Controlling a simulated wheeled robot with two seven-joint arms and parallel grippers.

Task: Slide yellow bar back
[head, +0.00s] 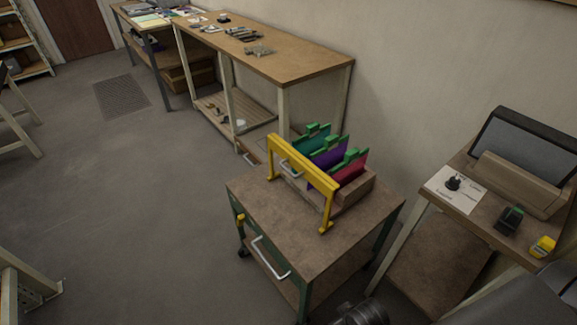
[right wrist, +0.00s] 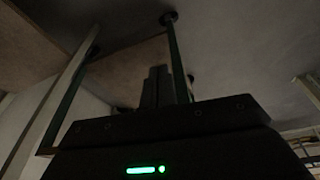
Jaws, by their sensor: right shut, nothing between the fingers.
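The yellow bar (head: 297,172) is a raised frame with legs, standing on top of the small wheeled cart (head: 265,203). It stands upright in front of a wooden rack (head: 357,190) that holds glass-like panels in teal, purple (head: 328,156) and red, each with green along its top. A pale handle shows behind the bar. My right gripper (right wrist: 158,82) shows in the right wrist view, shut and empty, with table or cart legs beyond it. It is not clearly seen in the head view, and no contact with the bar shows. My left gripper is out of view.
A side table (head: 408,185) at the right holds a dark-screened device (head: 520,145), a card with a black knob and a yellow item (head: 542,246). A long workbench (head: 285,60) runs along the wall. The floor left of the cart is clear.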

